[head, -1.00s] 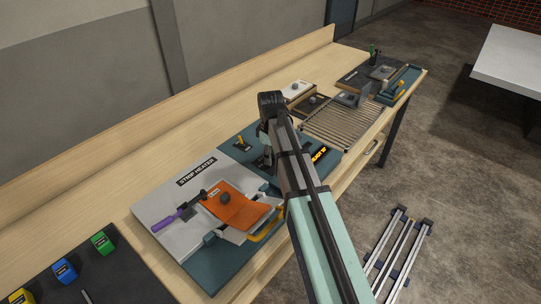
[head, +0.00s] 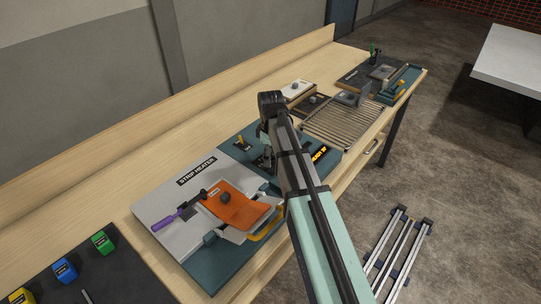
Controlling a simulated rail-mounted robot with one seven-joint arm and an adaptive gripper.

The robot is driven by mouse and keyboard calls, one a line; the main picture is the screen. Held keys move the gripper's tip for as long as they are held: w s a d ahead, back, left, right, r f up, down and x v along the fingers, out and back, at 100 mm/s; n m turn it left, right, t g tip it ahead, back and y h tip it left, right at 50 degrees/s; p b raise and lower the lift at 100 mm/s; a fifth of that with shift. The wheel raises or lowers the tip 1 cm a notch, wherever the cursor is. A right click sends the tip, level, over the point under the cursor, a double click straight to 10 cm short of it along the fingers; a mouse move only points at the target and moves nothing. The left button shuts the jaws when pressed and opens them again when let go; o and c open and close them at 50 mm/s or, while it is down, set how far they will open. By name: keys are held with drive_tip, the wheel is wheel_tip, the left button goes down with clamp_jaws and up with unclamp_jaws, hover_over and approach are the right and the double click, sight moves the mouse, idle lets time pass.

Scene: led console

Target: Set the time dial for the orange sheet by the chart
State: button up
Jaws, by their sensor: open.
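The orange sheet (head: 238,208) lies on the light grey strip heater board (head: 165,205), with a dark round knob on top of it. A teal panel (head: 232,146) adjoins the board's far right side, with a small dark-and-yellow part on it and a dark label with yellow lettering (head: 320,155). My gripper (head: 264,162) points down over this panel, open, with nothing seen between its fingers. It is small here, and I cannot tell whether it touches anything. I cannot make out the time dial or the chart; my arm covers part of the panel.
A purple-handled tool (head: 176,218) lies left of the orange sheet. Green (head: 103,242), blue (head: 64,270) and yellow blocks stand on a dark mat at lower left. A slatted rack (head: 342,124) lies beyond my arm. The bench's back strip is clear.

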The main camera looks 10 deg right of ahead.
wheel_tip(320, 180, up, 12)
idle(0.6)
drive_tip(key=shift+d, duration=0.1)
